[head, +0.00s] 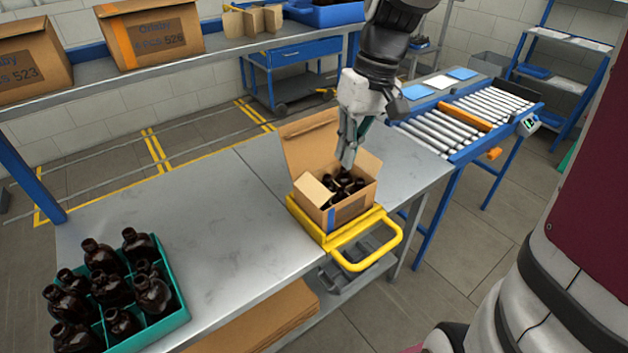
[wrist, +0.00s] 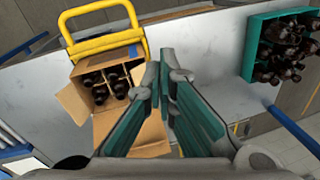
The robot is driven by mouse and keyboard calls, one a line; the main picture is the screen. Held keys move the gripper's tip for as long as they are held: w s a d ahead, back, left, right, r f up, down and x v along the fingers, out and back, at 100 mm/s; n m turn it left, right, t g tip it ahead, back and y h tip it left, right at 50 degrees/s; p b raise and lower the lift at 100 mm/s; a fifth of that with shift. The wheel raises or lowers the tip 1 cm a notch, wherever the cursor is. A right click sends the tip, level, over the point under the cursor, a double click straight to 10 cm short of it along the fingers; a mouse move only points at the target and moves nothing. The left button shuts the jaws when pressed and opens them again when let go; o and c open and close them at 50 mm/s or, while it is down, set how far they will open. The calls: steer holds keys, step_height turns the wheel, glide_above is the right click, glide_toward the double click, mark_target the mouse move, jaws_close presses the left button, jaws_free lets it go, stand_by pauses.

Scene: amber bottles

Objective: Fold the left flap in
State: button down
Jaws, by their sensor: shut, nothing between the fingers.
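An open cardboard box (head: 349,212) stands on the bench with several dark amber bottles (head: 345,183) inside, also seen in the wrist view (wrist: 105,84). Its left flap (head: 315,190) is raised and slanted at the box's left side; how far it leans is unclear. The tall back flap (head: 309,143) stands up, and the right flap (head: 369,163) sticks up. My gripper (head: 347,163) is shut and empty, pointing down above the box's back part. In the wrist view its fingers (wrist: 160,72) are together beside the box, partly hiding the flap there.
A yellow frame with a handle (head: 372,262) holds the box at the bench's front edge. A teal crate (head: 172,325) of bottles stands at the front left. A shelf with closed boxes (head: 153,33) runs behind. The bench middle (head: 190,215) is clear.

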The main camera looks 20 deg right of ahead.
steer(key=shift+s+a+r+n+t+h, duration=0.95)
steer(key=shift+s+r+t+h, duration=0.8)
steer(key=shift+s+r, duration=2.75)
steer(key=w+a+f+n+g+h+p, duration=0.1)
steer(key=w+a+f+n+h, duration=0.15)
steer(key=w+f+n, duration=0.6)
steer(key=w+a+f+n+g+h, duration=0.15)
steer(key=w+a+f+n, duration=0.35)
steer(key=w+n, duration=0.55)
steer(key=p, duration=0.3)
glide_toward(319, 186)
steer(key=shift+m+t+h, duration=0.25)
steer(key=shift+m+t, duration=0.1)
steer(key=shift+t, duration=0.05)
steer(key=x, duration=0.5)
steer(key=shift+s+a+f, duration=0.2)
steer(key=shift+s, duration=0.2)
steer(key=shift+x, duration=1)
